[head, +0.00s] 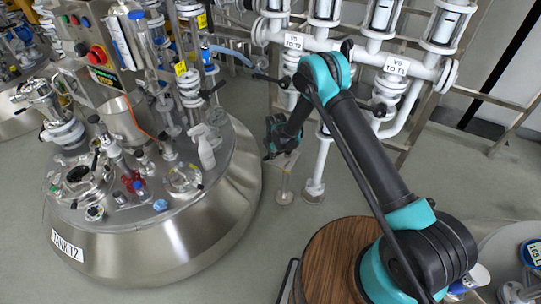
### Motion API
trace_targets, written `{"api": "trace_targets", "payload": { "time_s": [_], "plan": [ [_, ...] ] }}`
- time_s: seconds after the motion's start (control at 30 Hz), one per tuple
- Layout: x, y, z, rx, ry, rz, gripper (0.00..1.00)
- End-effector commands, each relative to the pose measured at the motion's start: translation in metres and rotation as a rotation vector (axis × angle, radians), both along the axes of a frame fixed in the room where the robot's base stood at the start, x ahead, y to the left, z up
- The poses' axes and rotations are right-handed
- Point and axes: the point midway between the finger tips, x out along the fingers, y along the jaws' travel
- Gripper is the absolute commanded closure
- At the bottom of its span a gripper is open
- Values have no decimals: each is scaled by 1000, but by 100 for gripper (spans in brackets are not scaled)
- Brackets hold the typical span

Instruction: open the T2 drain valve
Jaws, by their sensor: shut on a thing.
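The tank labelled TANK T2 (170,250) is a wide steel vessel on the left with fittings on its lid. My gripper (270,152) is small and dark in the head view, just right of the tank's upper right side, pointing down. It is shut on a small part that its fingers hide. I cannot make out whether this part is the T2 drain valve or its handle. A pale thin post (284,185) with a round foot stands on the floor just below my gripper. No label reading T2 drain shows.
White pipework with valves labelled V5 TO T2 (294,41) and V6 TO T1 (396,66) stands behind my arm. A white spray bottle (204,148) stands on the tank lid. A control box with a red button (97,54) is at upper left.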

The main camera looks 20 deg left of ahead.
Motion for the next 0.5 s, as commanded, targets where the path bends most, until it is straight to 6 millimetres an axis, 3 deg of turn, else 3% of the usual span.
{"api": "trace_targets", "payload": {
  "time_s": [0.3,0.33,0.5],
  "plan": [
    [-1,0,0,0,1,0,100],
    [-1,0,0,0,1,0,79],
    [0,0,0,0,0,0,60]
  ]
}}
